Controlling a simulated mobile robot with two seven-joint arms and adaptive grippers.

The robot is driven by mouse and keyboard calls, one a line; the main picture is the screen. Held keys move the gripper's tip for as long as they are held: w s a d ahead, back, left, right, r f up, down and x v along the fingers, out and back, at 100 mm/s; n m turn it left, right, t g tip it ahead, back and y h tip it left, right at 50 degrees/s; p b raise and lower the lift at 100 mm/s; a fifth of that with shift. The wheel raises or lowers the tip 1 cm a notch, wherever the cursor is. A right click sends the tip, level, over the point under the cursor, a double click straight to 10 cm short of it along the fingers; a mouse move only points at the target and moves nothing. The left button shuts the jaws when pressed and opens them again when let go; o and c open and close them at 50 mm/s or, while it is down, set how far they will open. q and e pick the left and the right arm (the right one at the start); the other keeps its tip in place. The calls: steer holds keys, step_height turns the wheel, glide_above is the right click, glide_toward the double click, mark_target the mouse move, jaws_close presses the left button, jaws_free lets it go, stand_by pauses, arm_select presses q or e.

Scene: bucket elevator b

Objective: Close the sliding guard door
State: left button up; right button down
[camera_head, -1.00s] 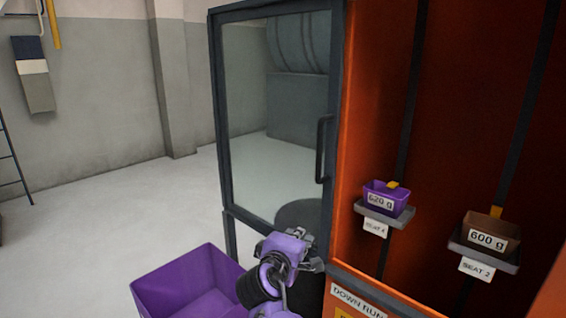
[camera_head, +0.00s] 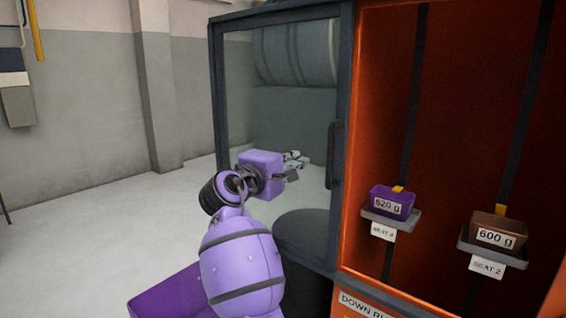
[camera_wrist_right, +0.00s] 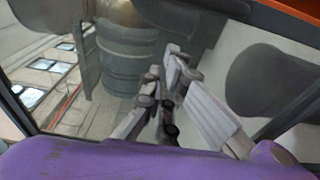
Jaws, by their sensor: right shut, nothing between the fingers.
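The sliding guard door (camera_head: 280,150) is a clear panel in a dark frame. It stands left of the orange cabinet's opening, leaving the seats exposed. Its dark vertical handle (camera_head: 335,153) is on the right edge of the frame. My right gripper (camera_head: 297,166) is shut and empty, in front of the panel and left of the handle; I see no contact. In the wrist view, the right gripper's grey fingers (camera_wrist_right: 170,82) are together, with drum shapes behind them. The lower part of the door is partly hidden by my right arm. My left gripper is out of view.
In the open orange cabinet (camera_head: 385,60), a purple 620 g bucket (camera_head: 392,204) and a brown 600 g bucket (camera_head: 497,232) sit on small seats. A purple bin (camera_head: 165,300) stands low at left, partly behind my arm. The floor at left is clear.

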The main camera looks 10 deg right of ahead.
steer(key=d, duration=0.2)
steer(key=s+d+p, duration=0.1)
steer(key=d, duration=0.1)
steer(key=shift+s, duration=0.15)
steer(key=shift+d, duration=0.1)
stand_by(0.4)
